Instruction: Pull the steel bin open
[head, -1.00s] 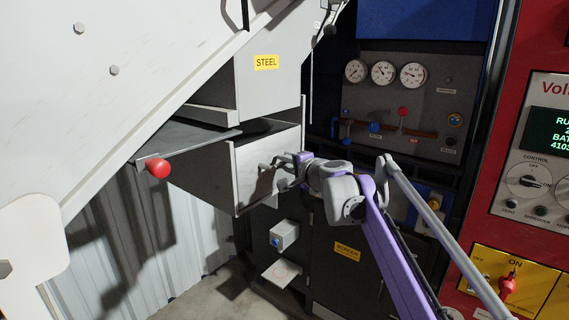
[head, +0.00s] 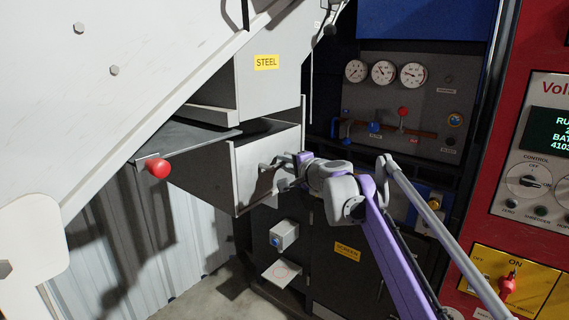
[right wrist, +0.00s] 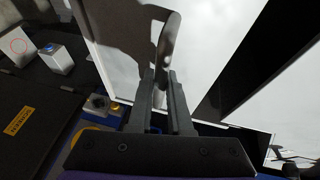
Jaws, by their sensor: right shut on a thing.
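The steel bin (head: 248,190) is a grey box under the housing with the yellow STEEL label (head: 266,62). Its pale front panel faces me, and a dark gap shows along its top. My right gripper (head: 277,171) is at the front panel, shut on the bin's handle (head: 266,165). In the right wrist view, the two dark fingers (right wrist: 164,92) close around the curved grey handle (right wrist: 171,42) in front of the pale panel (right wrist: 220,45). The handle's part between the fingers is mostly hidden. My left gripper is not in view.
A red knob (head: 158,168) on a grey plate sticks out left of the bin. A small grey box (head: 284,235) and a dark cabinet with a SCREEN label (head: 347,249) are below. The gauge panel (head: 400,105) and red control cabinet (head: 535,60) stand at right.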

